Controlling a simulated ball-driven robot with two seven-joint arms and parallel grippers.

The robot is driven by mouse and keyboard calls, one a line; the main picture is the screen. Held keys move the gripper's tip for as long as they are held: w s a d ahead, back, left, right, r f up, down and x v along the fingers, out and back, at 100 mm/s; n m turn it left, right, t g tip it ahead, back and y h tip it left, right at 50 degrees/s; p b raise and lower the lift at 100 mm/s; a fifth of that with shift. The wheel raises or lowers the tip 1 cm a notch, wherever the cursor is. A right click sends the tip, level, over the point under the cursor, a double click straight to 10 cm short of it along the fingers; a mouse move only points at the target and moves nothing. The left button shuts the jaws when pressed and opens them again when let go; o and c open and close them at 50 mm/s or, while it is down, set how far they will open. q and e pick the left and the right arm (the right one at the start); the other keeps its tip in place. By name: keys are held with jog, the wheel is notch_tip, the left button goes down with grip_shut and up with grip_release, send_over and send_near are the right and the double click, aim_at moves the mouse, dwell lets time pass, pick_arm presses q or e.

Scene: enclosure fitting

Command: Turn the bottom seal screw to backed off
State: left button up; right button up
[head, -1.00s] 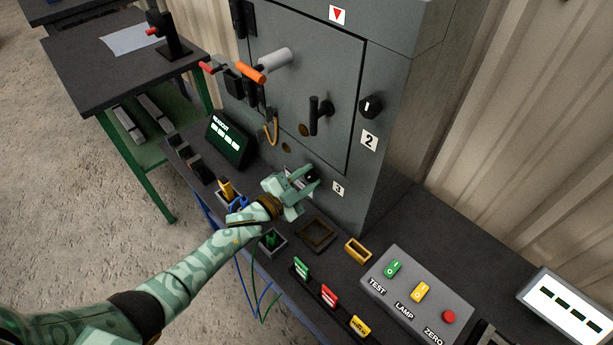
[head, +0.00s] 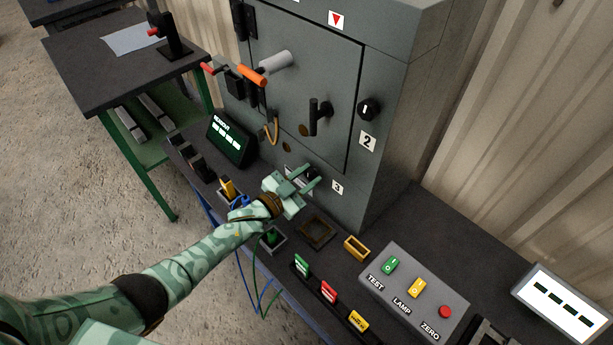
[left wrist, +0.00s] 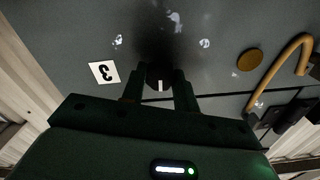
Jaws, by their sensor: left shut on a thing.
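The bottom seal screw is a small dark round knob low on the grey cabinet (head: 395,150), beside the label 3 (head: 337,187). In the left wrist view the screw (left wrist: 159,76) shows between my fingertips, with a white mark on its face. My left gripper (head: 306,178) is shut on the screw, one finger on each side. In the head view the fingers hide most of the screw. The label 3 (left wrist: 104,72) appears upside down in the wrist view, to the left of the screw. My right gripper is not in view.
Above are a black door handle (head: 318,117), a knob by label 2 (head: 368,107) and an orange-gripped lever (head: 252,76). A readout (head: 230,139) stands left. The bench holds small trays, coloured tags and a button box (head: 418,290). A brown cable loop (left wrist: 290,65) hangs nearby.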

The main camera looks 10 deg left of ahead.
pick_arm(q)
jog(key=shift+f, duration=0.15)
jog(key=o, duration=1)
jog(key=p+v, duration=0.3)
jog(key=v, duration=1.3)
jog(key=shift+s+a+p, duration=0.15)
jog(key=shift+p, duration=0.25)
